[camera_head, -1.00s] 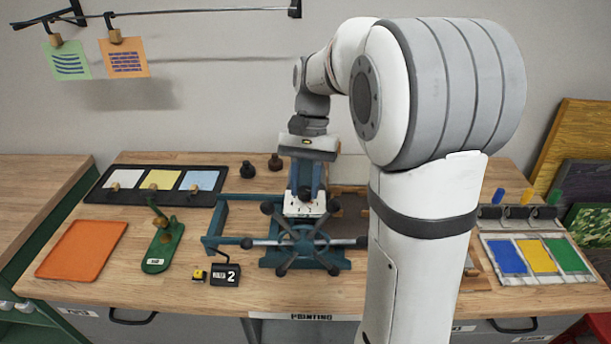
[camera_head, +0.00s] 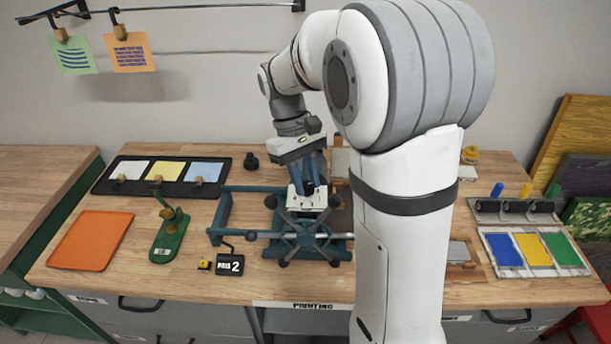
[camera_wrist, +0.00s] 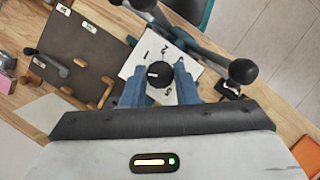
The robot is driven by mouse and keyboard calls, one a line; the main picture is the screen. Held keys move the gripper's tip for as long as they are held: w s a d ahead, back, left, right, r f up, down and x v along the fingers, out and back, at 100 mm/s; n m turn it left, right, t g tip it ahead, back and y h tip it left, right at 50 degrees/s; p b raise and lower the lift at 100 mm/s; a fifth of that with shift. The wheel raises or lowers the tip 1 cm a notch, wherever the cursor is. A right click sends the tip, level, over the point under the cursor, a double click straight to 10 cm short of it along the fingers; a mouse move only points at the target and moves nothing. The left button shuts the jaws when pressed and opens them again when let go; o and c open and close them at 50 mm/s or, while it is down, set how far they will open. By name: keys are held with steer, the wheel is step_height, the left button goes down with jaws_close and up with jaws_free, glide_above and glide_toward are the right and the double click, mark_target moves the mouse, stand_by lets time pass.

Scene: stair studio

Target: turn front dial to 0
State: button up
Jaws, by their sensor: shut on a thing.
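The front dial (camera_wrist: 160,74) is a round black knob with a white pointer mark. It sits on a white plate (camera_wrist: 136,62) with black numbers around it, seen in the wrist view. The pointer lies towards the left of that picture; which number it meets is hard to tell. My gripper (camera_wrist: 160,80) has its blue fingers on both sides of the dial, shut on it. In the head view my gripper (camera_head: 308,182) points down onto the white plate (camera_head: 307,200) on the blue press, and its fingers hide the dial.
A spoked press wheel (camera_head: 304,240) with black ball ends stands just in front of my gripper. A small black sign (camera_head: 230,265) reads 2. A green stamp-like tool (camera_head: 168,240) and an orange tray (camera_head: 90,241) lie left. Paint pads (camera_head: 535,252) lie right.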

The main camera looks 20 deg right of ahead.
steer(key=shift+n, duration=0.5)
steer(key=o, duration=1)
steer(key=shift+h, duration=0.3)
steer(key=v, duration=0.7)
steer(key=shift+r+b, duration=0.3)
steer(key=shift+r, duration=0.1)
steer(key=shift+w+a, duration=0.1)
